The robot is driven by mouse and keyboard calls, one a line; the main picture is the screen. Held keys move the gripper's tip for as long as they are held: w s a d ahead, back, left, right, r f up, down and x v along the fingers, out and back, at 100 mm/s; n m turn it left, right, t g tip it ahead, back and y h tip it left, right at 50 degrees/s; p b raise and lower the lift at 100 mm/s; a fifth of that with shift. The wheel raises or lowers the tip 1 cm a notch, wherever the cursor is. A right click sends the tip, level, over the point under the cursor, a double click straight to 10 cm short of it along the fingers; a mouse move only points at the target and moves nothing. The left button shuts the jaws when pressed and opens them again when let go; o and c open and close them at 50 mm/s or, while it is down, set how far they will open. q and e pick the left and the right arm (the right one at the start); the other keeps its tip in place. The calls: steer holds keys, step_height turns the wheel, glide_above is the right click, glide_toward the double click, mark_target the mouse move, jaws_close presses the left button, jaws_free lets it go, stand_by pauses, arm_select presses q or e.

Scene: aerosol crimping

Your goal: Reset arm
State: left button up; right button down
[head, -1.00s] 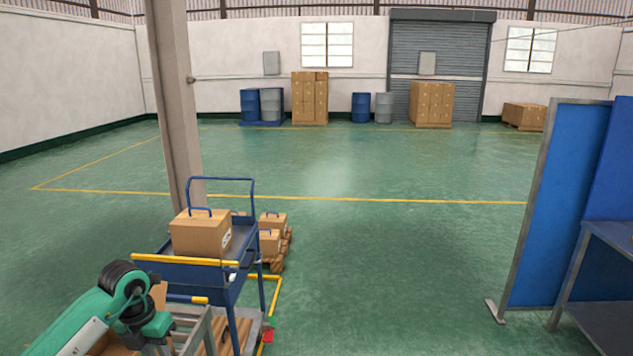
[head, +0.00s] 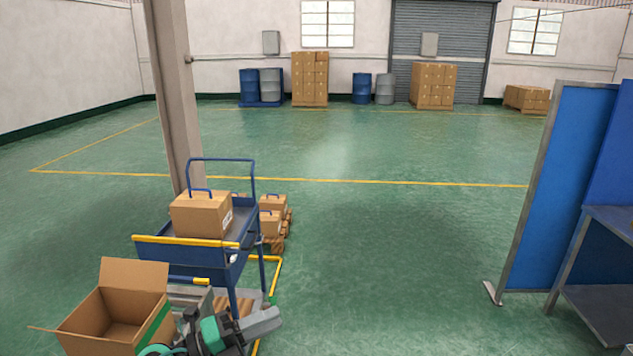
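My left arm reaches in at the bottom of the head view, with green and black wrist parts. Its grey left gripper (head: 264,324) points to the right, in front of the lower end of the blue cart (head: 190,257). I see nothing in it, but the fingers are too small and too edge-on to tell whether they are open or shut. An open, empty-looking cardboard box (head: 118,318) stands beside it at the lower left, partly behind my arm. My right gripper is out of view.
A pillar (head: 172,100) rises at the left. A blue partition (head: 565,185) and table (head: 600,300) are at the right. The middle floor is clear.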

arm_select(q)
steer(key=a+r+n+t+y, duration=0.2)
steer(key=a+n+t+y, duration=0.25)
steer(key=n+t, duration=0.6)
steer(key=s+a+f+n+g+y, duration=0.2)
steer(key=s+a+f+n+y, duration=0.1)
steer(key=a+f+n+y, duration=0.5)
steer(key=s+a+f+n+g+y, duration=0.2)
steer(key=s+a+f+n+y, duration=0.15)
steer(key=f+n+y, duration=0.5)
steer(key=s+d+f+n+g+h, duration=0.1)
steer(key=s+f+g, duration=0.25)
steer(key=s, duration=0.35)
steer(key=s+d+f+n+g+h, duration=0.1)
steer(key=s+f+n+g, duration=0.2)
steer(key=s, duration=0.4)
steer(key=s+f+g+h, duration=0.2)
steer(key=s+f+g, duration=0.1)
steer(key=s+g, duration=0.3)
step_height(320, 180, down, 32)
steer(key=s+f, duration=0.1)
steer(key=s, duration=0.1)
steer(key=s+a+f+g, duration=0.1)
steer(key=s+a+f, duration=0.2)
steer(key=s+f, duration=1.4)
steer(key=shift+s+f+g+y, duration=0.3)
steer(key=shift+s, duration=0.2)
